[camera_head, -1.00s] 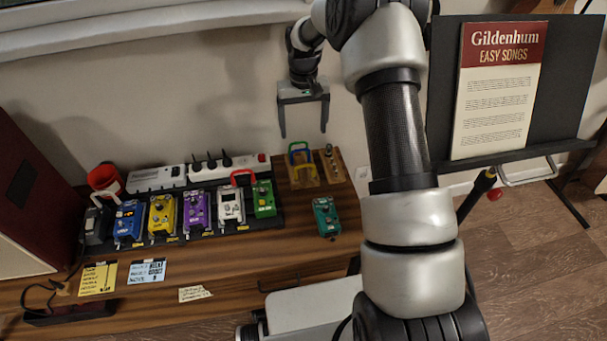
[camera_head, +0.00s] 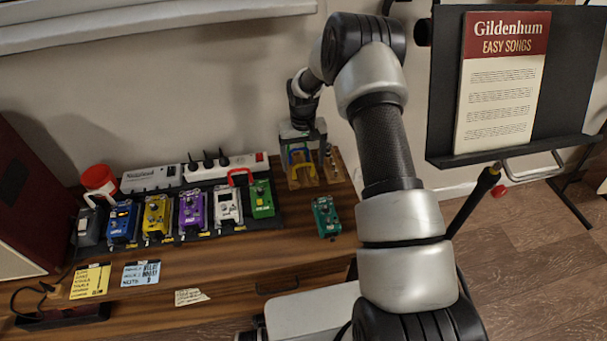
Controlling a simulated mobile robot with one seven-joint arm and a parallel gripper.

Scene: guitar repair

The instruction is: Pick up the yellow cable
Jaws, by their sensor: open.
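The yellow cable (camera_head: 303,165) is a small bent piece on the wooden board at the back right of the bench, close beside a blue cable (camera_head: 291,155). My gripper (camera_head: 306,172) points down over this spot near the wall. Its fingers are open and reach down around the cables, with one finger on each side as seen from here. I cannot tell whether they touch the yellow cable. The gripper body and fingers partly cover the cables and the board.
A small metallic upright item (camera_head: 329,163) stands just right of the gripper. A row of pedals with a red cable (camera_head: 240,176) lies to the left, below white power strips (camera_head: 225,167). A teal pedal (camera_head: 326,216) sits in front. A music stand (camera_head: 512,160) is at right.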

